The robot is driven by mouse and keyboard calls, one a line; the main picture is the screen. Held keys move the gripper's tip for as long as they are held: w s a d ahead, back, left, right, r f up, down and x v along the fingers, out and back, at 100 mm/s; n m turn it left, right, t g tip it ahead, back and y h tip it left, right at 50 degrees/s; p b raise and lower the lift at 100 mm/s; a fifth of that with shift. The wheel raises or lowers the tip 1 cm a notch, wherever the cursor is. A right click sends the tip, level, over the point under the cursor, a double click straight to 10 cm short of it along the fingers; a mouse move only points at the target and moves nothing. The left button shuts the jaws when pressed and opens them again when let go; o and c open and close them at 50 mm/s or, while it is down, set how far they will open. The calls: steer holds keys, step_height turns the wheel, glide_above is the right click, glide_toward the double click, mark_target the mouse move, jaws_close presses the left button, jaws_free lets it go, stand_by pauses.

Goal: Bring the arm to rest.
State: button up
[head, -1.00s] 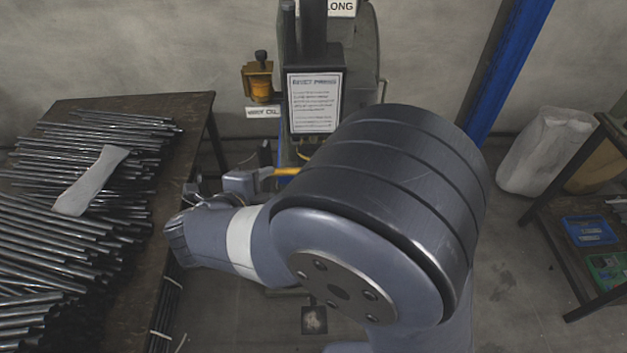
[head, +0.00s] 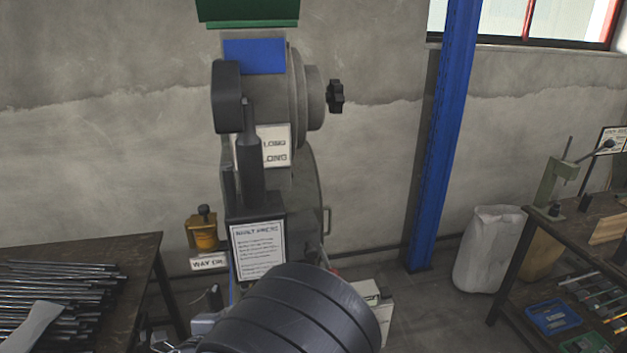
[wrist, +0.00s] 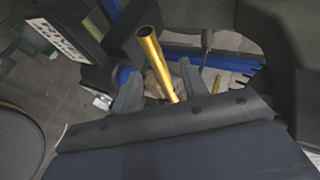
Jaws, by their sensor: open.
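My gripper (wrist: 160,75) is open in the wrist view, its two dark fingers apart on either side of a brass-coloured tube (wrist: 154,57). The tube stands at a tilt between the fingers, its hollow end towards the camera; I cannot tell whether a finger touches it. In the head view my arm (head: 300,318) fills the bottom middle, in front of the rivet press (head: 305,190). Most of my arm is below that picture's edge, and the fingers are not clear there.
A table (head: 125,250) with dark rods (head: 60,290) stands at the left. A yellow oil cup (head: 203,232) sits beside the press. A blue post (head: 447,140), a white sack (head: 487,248) and a workbench (head: 590,225) with blue trays are at the right.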

steer(key=x, duration=0.4)
steer(key=shift+r, duration=0.15)
steer(key=shift+r+p, duration=0.5)
steer(key=shift+p, duration=0.05)
steer(key=shift+s+r, duration=0.1)
steer(key=shift+r, duration=0.05)
